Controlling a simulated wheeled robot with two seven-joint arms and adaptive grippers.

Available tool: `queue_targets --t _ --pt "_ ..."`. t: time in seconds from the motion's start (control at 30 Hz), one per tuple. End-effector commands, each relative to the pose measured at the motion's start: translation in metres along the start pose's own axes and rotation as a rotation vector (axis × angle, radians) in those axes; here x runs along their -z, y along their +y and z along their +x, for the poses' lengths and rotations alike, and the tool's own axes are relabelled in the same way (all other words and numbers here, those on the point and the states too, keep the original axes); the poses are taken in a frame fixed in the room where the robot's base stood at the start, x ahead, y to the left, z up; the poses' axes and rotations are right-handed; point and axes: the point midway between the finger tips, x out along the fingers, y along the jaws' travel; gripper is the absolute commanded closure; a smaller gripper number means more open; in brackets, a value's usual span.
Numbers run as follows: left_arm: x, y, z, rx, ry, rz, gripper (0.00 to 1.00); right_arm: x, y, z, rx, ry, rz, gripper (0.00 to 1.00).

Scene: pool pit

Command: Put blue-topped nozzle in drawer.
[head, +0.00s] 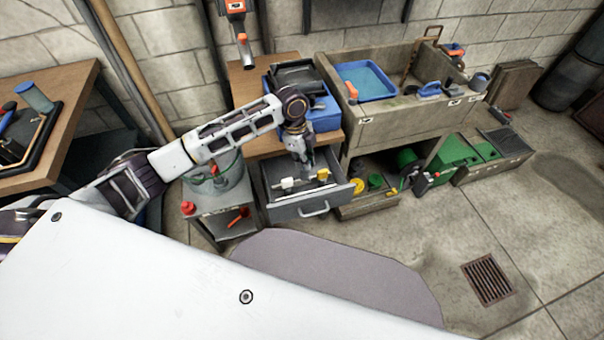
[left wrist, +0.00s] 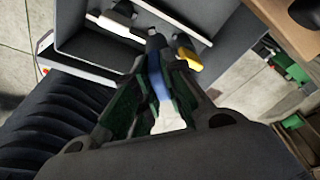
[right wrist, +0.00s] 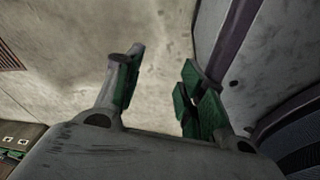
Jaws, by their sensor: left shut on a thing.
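The grey drawer (head: 313,208) is pulled open under the wooden bench. My left gripper (head: 308,165) points down over the inside of the drawer. In the left wrist view my left gripper (left wrist: 155,85) is shut on the blue-topped nozzle (left wrist: 160,84); a blue part, a dark tip and a white part show between the fingers. The fingers hide much of it, and I cannot tell whether it touches the drawer floor. The drawer also shows in the left wrist view (left wrist: 85,43). My right gripper (right wrist: 158,85) is open and empty, over bare floor, away from the drawer.
A white item (head: 288,183) and a yellow item (head: 323,175) lie in the drawer. A small grey cart (head: 215,200) stands left of it. A stone sink (head: 400,125) with a blue tray (head: 365,82) is at right.

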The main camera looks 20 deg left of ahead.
Motion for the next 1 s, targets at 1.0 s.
queue_targets --t 1.0 --pt "-0.013 0.001 0.068 -0.002 0.0 0.0 1.0 0.013 -0.005 0.003 0.005 0.007 0.004 0.6"
